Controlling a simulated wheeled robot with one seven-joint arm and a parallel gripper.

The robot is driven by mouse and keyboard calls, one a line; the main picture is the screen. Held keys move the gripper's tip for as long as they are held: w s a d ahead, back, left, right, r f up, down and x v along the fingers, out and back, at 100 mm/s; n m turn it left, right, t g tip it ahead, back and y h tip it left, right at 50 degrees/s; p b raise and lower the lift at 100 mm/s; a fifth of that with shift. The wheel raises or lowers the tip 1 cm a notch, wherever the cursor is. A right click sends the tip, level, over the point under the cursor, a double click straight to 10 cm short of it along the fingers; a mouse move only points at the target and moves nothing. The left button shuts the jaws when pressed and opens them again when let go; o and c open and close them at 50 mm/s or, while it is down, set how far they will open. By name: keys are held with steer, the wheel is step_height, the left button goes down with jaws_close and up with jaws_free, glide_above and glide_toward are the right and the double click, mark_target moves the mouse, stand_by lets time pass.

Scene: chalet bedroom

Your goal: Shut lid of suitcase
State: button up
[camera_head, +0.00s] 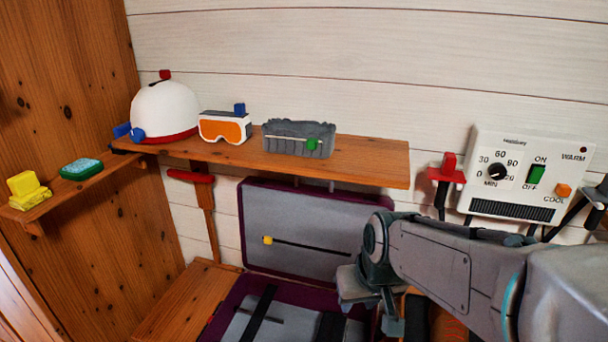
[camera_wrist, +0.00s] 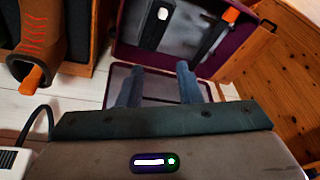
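The suitcase stands open in the head view. Its lid (camera_head: 310,218), grey inside with a purple rim and a dark strap with a yellow end, is upright near the wall. Its base (camera_head: 236,296) lies below, grey inside with black straps and partly cut off by the frame. My gripper (camera_head: 368,297) is in front of the lid's lower right part, above the base's right side. In the wrist view my gripper (camera_wrist: 157,68) has its two fingers apart with nothing held between them. Purple-rimmed suitcase parts show beyond the fingers. Whether a finger touches the lid cannot be told.
A wooden shelf (camera_head: 365,160) juts out above the lid, with a white helmet (camera_head: 165,108), goggles (camera_head: 225,127) and a grey box (camera_head: 298,138). A heater control panel (camera_head: 528,178) is on the wall at right.

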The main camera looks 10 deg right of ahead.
steer(key=w+d+f+n+t+h+p, duration=0.1)
steer(key=w+f, duration=0.1)
steer(key=w, duration=0.5)
steer(key=w+d+f+n, duration=0.1)
steer(key=w+f, duration=0.1)
steer(key=w, duration=0.6)
steer(key=n+t+h+p, duration=0.3)
steer(key=n+t+h, duration=0.2)
steer(key=n+t, duration=0.5)
glide_toward(313, 179)
steer(key=w, duration=0.3)
steer(key=shift+n+g, duration=0.4)
steer(key=shift+d+p+x, duration=0.25)
steer(key=shift+p+x, duration=0.15)
steer(key=shift+x, duration=1.6)
steer(key=shift+d+p+x, duration=0.25)
steer(key=shift+p+x, duration=0.15)
steer(key=shift+x, duration=1.65)
steer(key=shift+s, duration=0.2)
steer(key=shift+c, duration=0.3)
jaws_close()
